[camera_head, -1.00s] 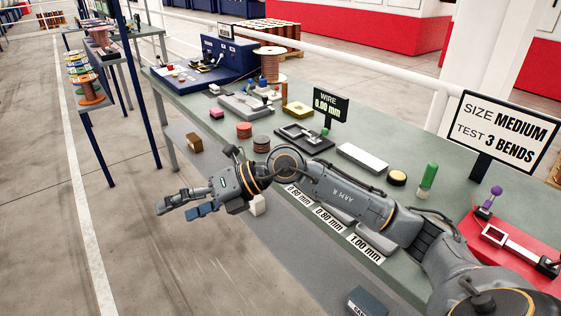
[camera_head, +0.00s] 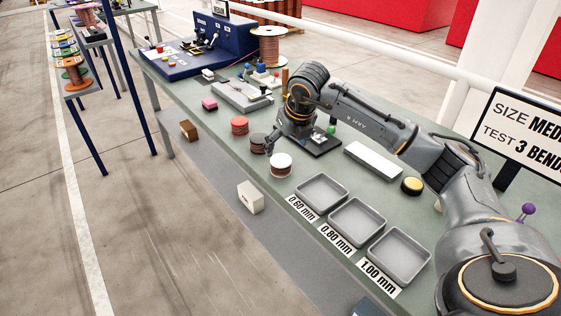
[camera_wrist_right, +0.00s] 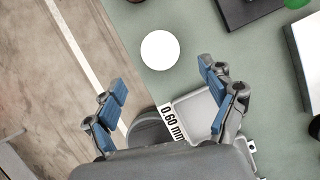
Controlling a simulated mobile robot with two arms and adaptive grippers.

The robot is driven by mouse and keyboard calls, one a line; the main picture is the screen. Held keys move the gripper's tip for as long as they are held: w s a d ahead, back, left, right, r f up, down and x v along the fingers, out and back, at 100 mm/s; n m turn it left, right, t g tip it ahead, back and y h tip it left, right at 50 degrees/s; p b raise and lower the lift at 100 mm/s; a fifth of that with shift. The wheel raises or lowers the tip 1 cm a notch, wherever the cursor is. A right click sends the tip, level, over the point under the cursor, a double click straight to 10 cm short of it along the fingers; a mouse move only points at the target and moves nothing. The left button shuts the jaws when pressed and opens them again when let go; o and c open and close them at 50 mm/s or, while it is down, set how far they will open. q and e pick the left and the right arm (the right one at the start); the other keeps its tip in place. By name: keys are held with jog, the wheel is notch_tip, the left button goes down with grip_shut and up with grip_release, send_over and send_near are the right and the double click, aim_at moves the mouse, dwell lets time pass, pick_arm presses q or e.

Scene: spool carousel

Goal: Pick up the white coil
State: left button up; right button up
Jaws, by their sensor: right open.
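The white coil (camera_head: 280,165) stands on the green bench near its front edge, left of the 0.60 mm tray. In the right wrist view the white coil (camera_wrist_right: 160,50) shows from above as a bright round disc, beyond the fingertips and between their lines. My right gripper (camera_head: 283,147) points down just behind the coil in the head view; it is open and empty. Its two blue-padded fingers also show in the right wrist view (camera_wrist_right: 164,85), spread wide and apart from the coil. My left gripper is not in view.
A dark coil (camera_head: 257,143) and a red coil (camera_head: 239,125) stand to the left. Three grey trays, the nearest labelled 1.00 mm (camera_head: 399,257), line the front edge. A white block (camera_head: 374,161) and a yellow button (camera_head: 411,186) lie to the right.

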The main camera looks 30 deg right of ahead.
aim_at(281, 160)
jog(key=x, duration=0.3)
jog(key=shift+w+d+f, duration=0.1)
jog(key=shift+d, duration=0.05)
jog(key=shift+p+x, duration=0.55)
jog(key=shift+x, duration=0.35)
jog(key=p+x, duration=0.1)
jog(key=x, duration=0.2)
jog(key=shift+w+f, duration=0.15)
jog(key=shift+f, duration=0.15)
jog(key=shift+w+f, duration=0.1)
jog(key=shift+f, duration=0.15)
jog(key=shift+r, duration=0.1)
jog(key=shift+c, duration=1.3)
jog(key=c, duration=1.1)
jog(key=shift+c, duration=0.7)
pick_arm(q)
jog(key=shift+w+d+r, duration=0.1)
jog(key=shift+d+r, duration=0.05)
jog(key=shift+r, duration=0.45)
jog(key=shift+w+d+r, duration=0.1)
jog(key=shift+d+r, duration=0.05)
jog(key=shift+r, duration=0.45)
